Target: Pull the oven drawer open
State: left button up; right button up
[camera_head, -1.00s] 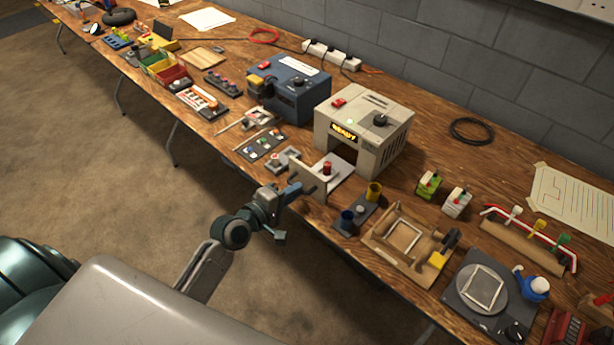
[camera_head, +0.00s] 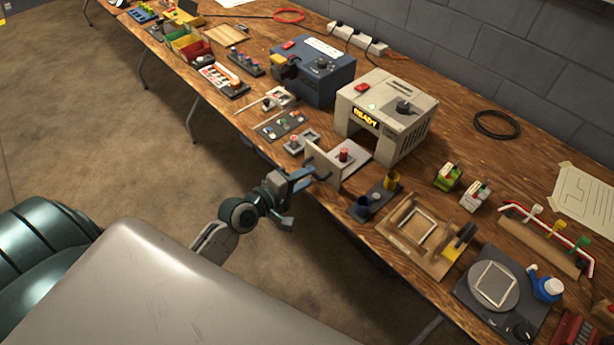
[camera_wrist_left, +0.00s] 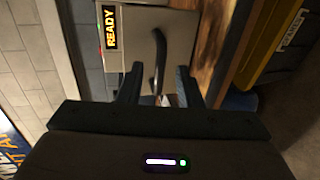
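The oven (camera_head: 392,108) is a beige box with a lit READY sign, standing on the bench. Its drawer (camera_head: 324,168) is out toward the bench's front edge, with a red-topped part (camera_head: 344,156) on its tray. The READY sign also shows in the left wrist view (camera_wrist_left: 110,28). The dark curved handle (camera_wrist_left: 159,55) is on the drawer front. My left gripper (camera_head: 306,180) is just in front of the handle. In the left wrist view its two fingers (camera_wrist_left: 159,76) are apart, with a gap between each finger and the handle. My right gripper is not in view.
A blue machine (camera_head: 312,72) stands left of the oven. A dark holder with blue and yellow cups (camera_head: 375,199) is close to the right of the drawer. A wooden fixture (camera_head: 425,235) lies further right. The floor in front of the bench is clear.

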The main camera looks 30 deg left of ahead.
pick_arm(q)
jog(key=v, duration=0.9)
jog(key=shift+s+p, duration=0.25)
jog(key=shift+p, duration=0.2)
jog(key=s+a+f+m+g+y, duration=0.2)
jog(key=a+f, duration=0.1)
jog(key=f, duration=0.8)
jog(key=s+a+f+m+g+y, duration=0.2)
jog(key=s+a+f, duration=0.1)
jog(key=f, duration=0.7)
jog(key=s+a+f+m+g+y, duration=0.1)
jog(key=s+a+f+g, duration=0.15)
jog(key=f, duration=0.85)
jog(key=s+d+f+m+g, duration=0.2)
jog(key=s+f+m+g, duration=0.1)
jog(key=s+f, duration=0.8)
jog(key=s+d+f+m+g+y, duration=0.1)
jog(key=s+d+f+m+g, duration=0.2)
jog(key=s+f+m, duration=0.3)
jog(key=s+f+g, duration=0.1)
jog(key=s+f, duration=0.4)
jog(key=s, duration=0.3)
jog(key=shift+d, duration=0.2)
